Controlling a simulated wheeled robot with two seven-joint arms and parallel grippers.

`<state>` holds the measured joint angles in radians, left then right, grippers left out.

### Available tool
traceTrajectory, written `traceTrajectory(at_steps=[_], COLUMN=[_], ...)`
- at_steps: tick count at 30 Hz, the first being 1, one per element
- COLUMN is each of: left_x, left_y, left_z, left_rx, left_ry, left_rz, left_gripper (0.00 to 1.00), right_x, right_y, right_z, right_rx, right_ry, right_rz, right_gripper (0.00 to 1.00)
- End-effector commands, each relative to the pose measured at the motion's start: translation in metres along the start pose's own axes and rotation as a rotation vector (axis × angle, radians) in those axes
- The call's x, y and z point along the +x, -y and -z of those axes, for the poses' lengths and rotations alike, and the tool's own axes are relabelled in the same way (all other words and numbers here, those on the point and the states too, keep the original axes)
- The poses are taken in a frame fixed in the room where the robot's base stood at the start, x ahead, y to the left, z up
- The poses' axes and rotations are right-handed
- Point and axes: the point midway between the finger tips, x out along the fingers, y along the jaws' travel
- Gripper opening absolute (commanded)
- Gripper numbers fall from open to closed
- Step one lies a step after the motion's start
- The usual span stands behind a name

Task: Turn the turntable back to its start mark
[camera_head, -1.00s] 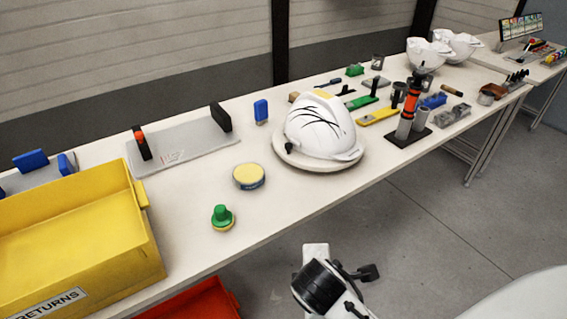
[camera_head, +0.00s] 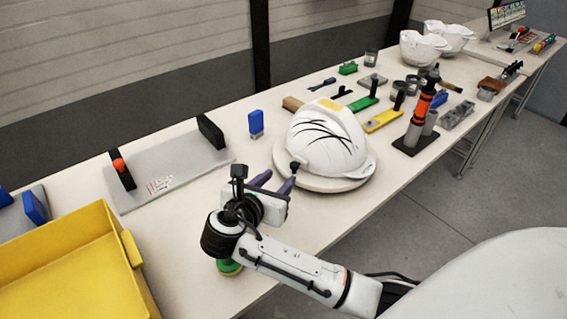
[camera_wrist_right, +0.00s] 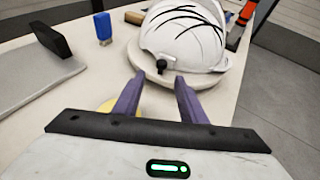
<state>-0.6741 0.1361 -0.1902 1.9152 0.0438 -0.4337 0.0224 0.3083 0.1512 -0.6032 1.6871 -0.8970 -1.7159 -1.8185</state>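The round cream turntable (camera_head: 335,186) stands on the bench with a white helmet shell (camera_head: 322,140) on it. The shell has black curved lines and a yellow patch. A black knob (camera_head: 295,167) sits at the turntable's near-left edge; the wrist view also shows the knob (camera_wrist_right: 161,66). My right gripper (camera_head: 277,181) is just left of the knob. Its purple fingers are apart and empty, pointing at the turntable; the wrist view shows the knob beyond and between the fingertips (camera_wrist_right: 157,82). I cannot make out a start mark. My left gripper is out of view.
A grey plate (camera_head: 170,172) with black end blocks and a blue block (camera_head: 256,123) lie left of the turntable. A yellow bin (camera_head: 75,265) stands at the near left. Tools and an orange-black device (camera_head: 420,115) stand to the right. My arm partly covers a green-topped item (camera_head: 229,267).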

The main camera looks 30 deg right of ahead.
Motion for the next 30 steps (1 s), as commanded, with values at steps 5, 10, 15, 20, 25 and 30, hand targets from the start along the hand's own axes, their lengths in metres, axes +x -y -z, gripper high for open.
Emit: traceTrajectory(at_steps=[5,10,15,20,25,30], left_x=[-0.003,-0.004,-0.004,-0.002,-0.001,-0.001], left_y=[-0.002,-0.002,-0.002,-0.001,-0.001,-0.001], left_z=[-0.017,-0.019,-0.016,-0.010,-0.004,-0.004], left_rx=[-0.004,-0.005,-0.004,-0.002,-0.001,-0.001], left_ry=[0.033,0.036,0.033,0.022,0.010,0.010], left_rz=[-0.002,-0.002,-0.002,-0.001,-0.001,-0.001], left_gripper=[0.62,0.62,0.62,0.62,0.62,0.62], right_x=[0.035,0.064,0.083,0.088,0.088,0.088], right_y=[0.001,0.001,0.001,0.001,0.000,0.000], right_z=[-0.001,0.000,0.000,0.000,0.000,0.000], right_rx=[0.000,0.000,0.001,0.002,0.002,0.002], right_ry=[0.002,0.000,-0.001,-0.002,-0.002,-0.002], right_rz=[0.004,0.003,0.001,0.000,0.000,0.000], right_gripper=[0.38,0.38,0.38,0.38,0.38,0.16])
